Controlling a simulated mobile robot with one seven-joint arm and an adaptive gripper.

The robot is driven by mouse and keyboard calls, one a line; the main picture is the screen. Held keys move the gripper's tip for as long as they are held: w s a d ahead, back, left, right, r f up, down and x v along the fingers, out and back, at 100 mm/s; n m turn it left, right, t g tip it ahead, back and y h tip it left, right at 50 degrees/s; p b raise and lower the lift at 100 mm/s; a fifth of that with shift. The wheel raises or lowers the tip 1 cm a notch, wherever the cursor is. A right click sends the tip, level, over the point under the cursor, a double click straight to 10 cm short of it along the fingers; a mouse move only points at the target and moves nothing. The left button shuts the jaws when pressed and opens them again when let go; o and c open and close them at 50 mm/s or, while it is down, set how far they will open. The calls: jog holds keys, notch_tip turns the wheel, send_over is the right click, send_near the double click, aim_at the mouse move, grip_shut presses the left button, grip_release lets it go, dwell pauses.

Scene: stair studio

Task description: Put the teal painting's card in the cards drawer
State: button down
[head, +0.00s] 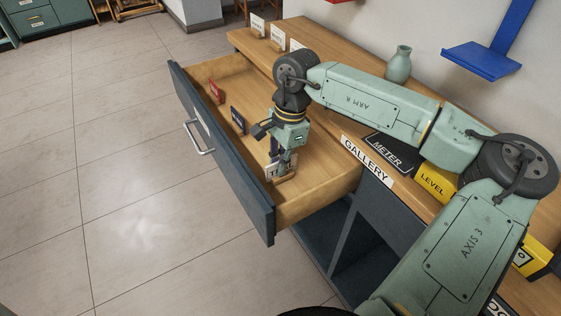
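The drawer (225,188) is pulled open, with a dark front, a metal handle and a wooden inside. A red card (216,92) and a dark blue card (238,121) stand in it, towards its front. My gripper (284,163) points down inside the drawer, right at a small card (271,171) with a white label strip and a wooden foot. Only a letter like "T" shows on that label; my fingers hide part of it. The card is low, at or just above the drawer floor. I cannot tell whether the fingers grip it.
The wooden counter (250,41) behind the drawer holds several white cards (278,37) and a green vase (399,64). A blue wall shelf (482,60) hangs above. The tiled floor (130,190) at left is clear.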

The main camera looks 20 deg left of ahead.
jog(key=shift+f, duration=0.2)
jog(key=c, duration=1.8)
grip_release()
jog(key=shift+r, duration=0.1)
notch_tip(320, 180, up, 12)
jog(key=w+d, duration=0.1)
jog(key=shift+w+b, duration=0.25)
jog(key=shift+b, duration=0.05)
jog(key=shift+r, duration=0.1)
